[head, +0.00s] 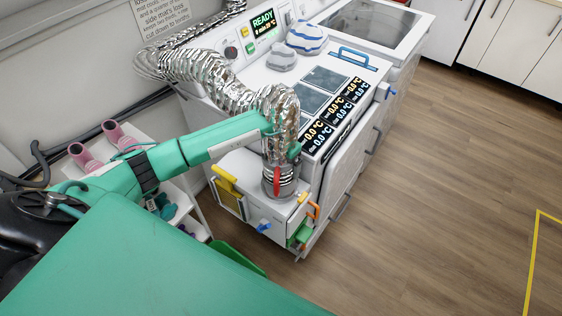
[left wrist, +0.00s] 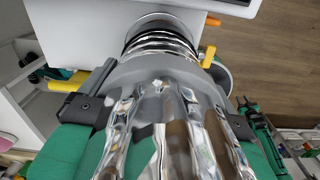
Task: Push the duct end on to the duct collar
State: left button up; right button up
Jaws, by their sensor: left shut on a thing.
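The silver foil duct (head: 225,92) arches from the back of the white machine and bends down at the front. My left gripper (head: 282,145) is shut on the duct end, a grey cuff (left wrist: 150,72) seen between its fingers in the left wrist view (left wrist: 165,82). The duct collar (head: 280,184), a round grey spigot with dark bands, stands up from the white box below. In the left wrist view the cuff is in line with the collar (left wrist: 163,24) and its black rings. I cannot tell how far the cuff overlaps it. My right gripper is out of view.
A red lever (head: 277,182) is beside the collar. The white box (head: 240,168) carries a yellow handle (head: 223,178) and blue, orange and green fittings. Display panels (head: 335,120) lie just behind. A white shelf (head: 180,200) is at left.

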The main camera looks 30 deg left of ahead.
pick_arm(q)
jog(key=shift+b, duration=0.35)
dwell(0.8)
jog(key=shift+f+b, duration=0.35)
jog(key=shift+f, duration=0.1)
jog(key=shift+f+b, duration=1.55)
jog(key=shift+f, duration=0.35)
jog(key=o, duration=0.7)
notch_tip(320, 180, up, 13)
jog(key=b, duration=0.3)
jog(key=shift+r, duration=0.4)
